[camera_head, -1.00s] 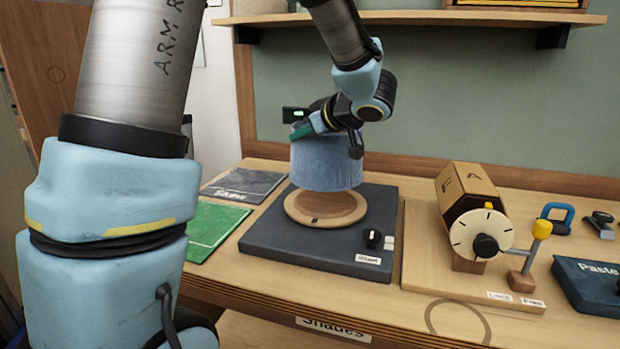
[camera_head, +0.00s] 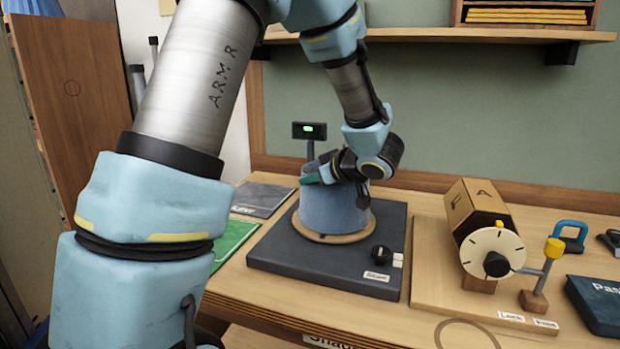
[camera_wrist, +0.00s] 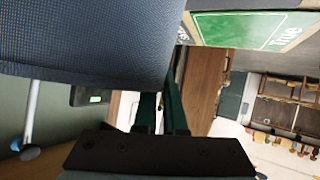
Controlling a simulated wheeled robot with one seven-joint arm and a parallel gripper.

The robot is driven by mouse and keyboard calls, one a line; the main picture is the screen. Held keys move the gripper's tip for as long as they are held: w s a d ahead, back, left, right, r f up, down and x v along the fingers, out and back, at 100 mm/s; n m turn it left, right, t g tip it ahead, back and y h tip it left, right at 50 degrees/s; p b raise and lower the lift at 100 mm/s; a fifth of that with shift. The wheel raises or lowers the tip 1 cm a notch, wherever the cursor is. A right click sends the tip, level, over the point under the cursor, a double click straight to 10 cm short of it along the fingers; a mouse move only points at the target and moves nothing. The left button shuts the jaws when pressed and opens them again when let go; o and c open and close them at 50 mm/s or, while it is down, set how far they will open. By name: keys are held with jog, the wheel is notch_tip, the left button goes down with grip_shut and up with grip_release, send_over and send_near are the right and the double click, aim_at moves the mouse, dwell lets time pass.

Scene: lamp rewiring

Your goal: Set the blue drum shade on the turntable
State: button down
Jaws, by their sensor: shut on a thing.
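The blue drum shade (camera_head: 335,212) is upright over the wooden turntable disc (camera_head: 332,239), whose rim shows around the shade's lower edge. Its bottom looks at or very near the disc; I cannot tell for sure whether they touch. The disc sits on a dark square base (camera_head: 275,258) with a black knob. My gripper (camera_head: 312,179), with green fingers, is shut on the shade's upper left edge. In the wrist view the shade (camera_wrist: 85,40) fills the upper left, against my fingers (camera_wrist: 163,113). The shade hides most of the disc.
A post with a small display (camera_head: 309,131) stands close behind the shade. A green mat (camera_head: 230,241) and a grey mat (camera_head: 262,199) lie left of the base. A wooden board with a dial (camera_head: 493,253) stands right. A shelf (camera_head: 480,36) runs above.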

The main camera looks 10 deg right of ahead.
jog(key=shift+f, duration=0.3)
jog(key=c, duration=1)
grip_release()
jog(key=shift+r, duration=0.2)
jog(key=b+v, duration=0.1)
jog(key=v, duration=1.1)
jog(key=shift+r, duration=0.35)
